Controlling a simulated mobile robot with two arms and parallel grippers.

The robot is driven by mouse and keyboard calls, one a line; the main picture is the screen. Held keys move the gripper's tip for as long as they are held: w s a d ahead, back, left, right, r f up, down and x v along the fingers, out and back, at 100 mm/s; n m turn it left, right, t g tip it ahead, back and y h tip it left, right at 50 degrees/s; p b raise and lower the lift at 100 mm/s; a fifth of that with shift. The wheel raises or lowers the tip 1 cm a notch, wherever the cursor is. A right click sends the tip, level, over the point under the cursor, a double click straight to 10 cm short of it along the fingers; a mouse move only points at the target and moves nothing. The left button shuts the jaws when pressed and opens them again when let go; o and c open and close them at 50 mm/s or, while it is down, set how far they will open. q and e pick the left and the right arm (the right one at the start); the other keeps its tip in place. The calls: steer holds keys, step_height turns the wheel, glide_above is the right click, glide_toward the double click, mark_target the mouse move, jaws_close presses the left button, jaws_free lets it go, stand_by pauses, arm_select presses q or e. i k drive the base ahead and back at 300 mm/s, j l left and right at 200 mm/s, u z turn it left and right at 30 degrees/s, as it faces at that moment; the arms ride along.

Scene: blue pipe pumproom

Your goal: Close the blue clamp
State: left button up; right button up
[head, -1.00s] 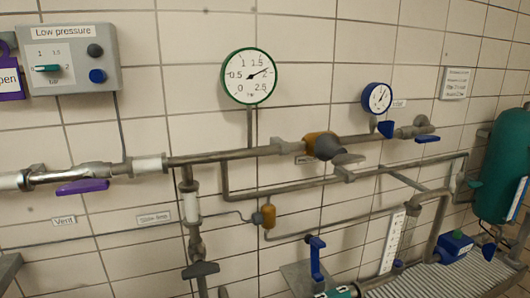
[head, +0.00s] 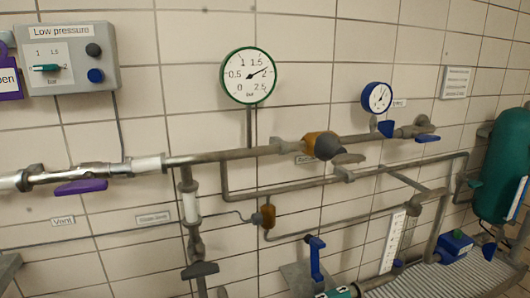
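A blue upright lever-like part (head: 317,258), which looks like the blue clamp, stands on a grey plate (head: 296,277) at the lower middle of the head view. Its arm points up, with a short bend at the top. Its lower end is close to the bottom edge of the picture, and I cannot tell whether it is closed. Neither of my grippers is in view.
Grey pipes (head: 225,155) run along the tiled wall above the blue part. A teal-and-white fitting (head: 336,293) is just right of its base. A blue box (head: 456,246) and a green tank (head: 499,165) stand at the right. A control box (head: 72,58) hangs upper left.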

mark_target(316, 244)
steer(key=k+j+u, duration=0.25)
steer(key=j, duration=0.4)
steer(key=k+j+u, duration=0.25)
steer(key=k+j, duration=0.15)
steer(key=j, duration=0.3)
